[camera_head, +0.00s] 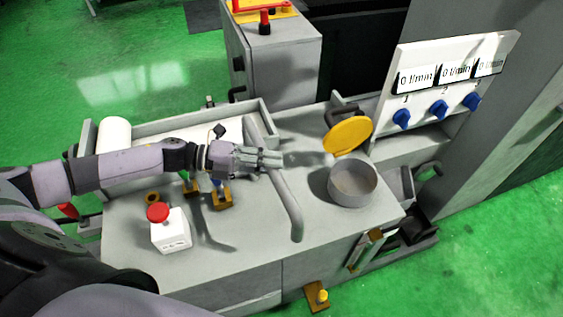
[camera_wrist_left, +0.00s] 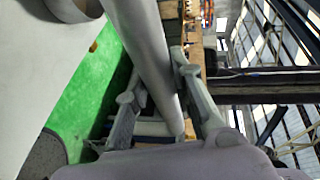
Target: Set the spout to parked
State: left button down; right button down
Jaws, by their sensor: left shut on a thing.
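The spout (camera_head: 285,195) is a bent grey pipe. In the head view it runs from the trough's right end down over the grey machine top, its lower end bent downward at the front. My left gripper (camera_head: 270,160) reaches in from the left and is shut on the spout at its middle part. In the left wrist view, the spout (camera_wrist_left: 146,48) passes between the two fingers of my left gripper (camera_wrist_left: 160,95). The fingers hide part of the pipe in the head view. My right gripper is not in view.
A round grey pot (camera_head: 353,184) with a raised yellow lid (camera_head: 348,135) stands right of the spout. A white box with a red button (camera_head: 158,213) is at the front left. A panel with blue knobs (camera_head: 439,109) stands at the back right. Bare machine top lies around the spout's lower end.

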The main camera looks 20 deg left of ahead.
pick_arm(q)
jog(key=shift+s+a+m+g+b, duration=0.45)
jog(key=shift+s+a+m+g, duration=0.2)
jog(key=shift+g, duration=0.25)
jog(key=shift+w+d, duration=0.1)
jog(key=c, duration=1.8)
grip_release()
jog(key=o, duration=0.4)
jog(key=shift+a+h, duration=0.2)
jog(key=shift+h, duration=0.1)
jog(key=shift+o, duration=0.2)
jog(key=shift+d, duration=0.1)
jog(key=v, duration=1.2)
